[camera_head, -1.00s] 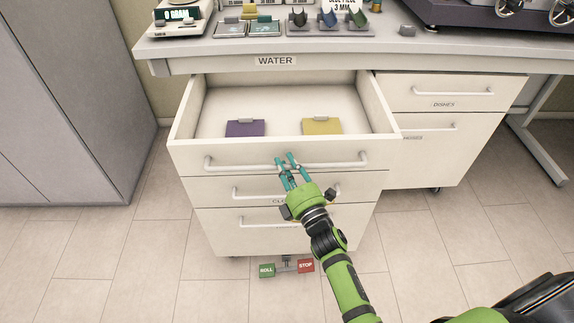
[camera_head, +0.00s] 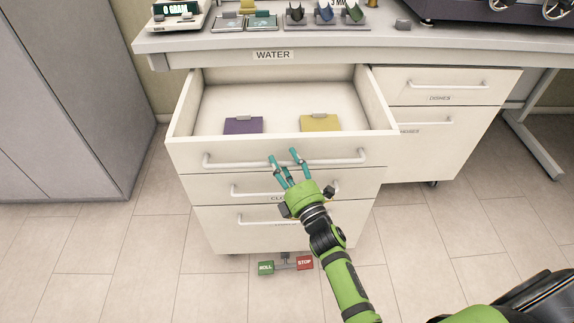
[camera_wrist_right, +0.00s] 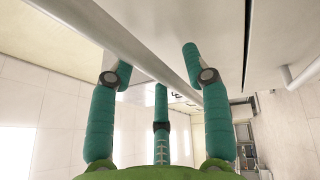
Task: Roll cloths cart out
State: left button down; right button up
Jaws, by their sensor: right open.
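The cloths cart (camera_head: 212,184) is a white drawer unit under the bench, with its top drawer (camera_head: 180,152) pulled open. A purple folded cloth (camera_head: 243,126) and a yellow one (camera_head: 320,123) lie in it. My right gripper (camera_head: 286,160) is open in front of the top drawer's handle (camera_head: 225,163). In the right wrist view the fingers (camera_wrist_right: 160,75) spread near the handle bar (camera_wrist_right: 125,45), and nothing is held. Whether a finger touches the bar I cannot tell. A green ROLL pedal (camera_head: 265,268) and a red STOP pedal (camera_head: 304,263) show at the cart's foot. My left gripper is not in view.
A second drawer unit (camera_head: 425,150) stands right of the cart. A grey cabinet (camera_head: 75,90) stands at the left. The bench top (camera_head: 375,42) holds a scale (camera_head: 178,14) and cloth samples. The tiled floor (camera_head: 215,290) in front is mostly clear.

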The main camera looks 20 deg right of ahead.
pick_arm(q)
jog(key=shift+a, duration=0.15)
pick_arm(e)
jog(key=v, duration=1.2)
jog(key=shift+f, duration=0.1)
